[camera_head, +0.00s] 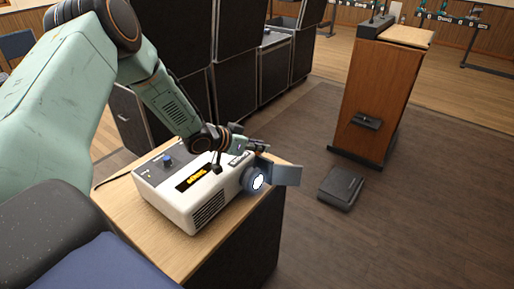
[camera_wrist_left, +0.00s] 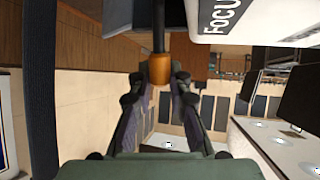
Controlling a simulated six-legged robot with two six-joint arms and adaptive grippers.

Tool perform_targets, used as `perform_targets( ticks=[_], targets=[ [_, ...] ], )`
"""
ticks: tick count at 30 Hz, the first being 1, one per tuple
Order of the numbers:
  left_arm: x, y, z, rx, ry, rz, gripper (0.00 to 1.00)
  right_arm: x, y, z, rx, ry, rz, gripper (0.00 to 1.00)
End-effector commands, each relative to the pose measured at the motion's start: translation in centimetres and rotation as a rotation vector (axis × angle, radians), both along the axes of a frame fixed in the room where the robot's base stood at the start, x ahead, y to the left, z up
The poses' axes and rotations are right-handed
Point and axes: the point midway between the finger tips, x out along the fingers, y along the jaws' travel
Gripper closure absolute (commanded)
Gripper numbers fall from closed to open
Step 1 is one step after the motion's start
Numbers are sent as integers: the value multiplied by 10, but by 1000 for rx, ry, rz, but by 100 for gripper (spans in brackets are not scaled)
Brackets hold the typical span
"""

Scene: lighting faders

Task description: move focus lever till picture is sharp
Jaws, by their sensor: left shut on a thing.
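The white projector (camera_head: 208,205) sits on a wooden-topped stand, its lit lens (camera_head: 256,181) facing right. My left gripper (camera_head: 255,147) is above the lens end of the projector. In the left wrist view, my left gripper (camera_wrist_left: 160,88) is shut on the orange knob of the focus lever (camera_wrist_left: 160,70), whose dark stem runs up from it. A white surface with part of a FOCUS label (camera_wrist_left: 222,14) is beside the stem. The lever is not clear in the head view. I cannot tell how sharp the picture is. My right gripper is not in view.
The stand's wooden top (camera_head: 118,204) shows around the projector. A blue knob (camera_head: 168,160) is on the projector's top. A grey flap (camera_head: 286,173) is beside the lens. A wooden lectern (camera_head: 378,95) and a black case (camera_head: 341,187) stand on open floor at right.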

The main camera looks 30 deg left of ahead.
Motion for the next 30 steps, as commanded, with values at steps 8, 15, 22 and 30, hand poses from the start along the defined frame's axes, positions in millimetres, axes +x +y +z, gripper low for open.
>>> perform_targets(
  ticks=[8,15,22,30],
  targets=[
    [2,1,2,0,-4,2,72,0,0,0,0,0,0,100],
    [0,1,0,0,-1,2,58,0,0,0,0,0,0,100],
    [-2,2,1,0,0,4,58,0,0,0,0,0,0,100],
    [-21,10,15,-6,-3,7,58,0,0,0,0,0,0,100]
  ],
)
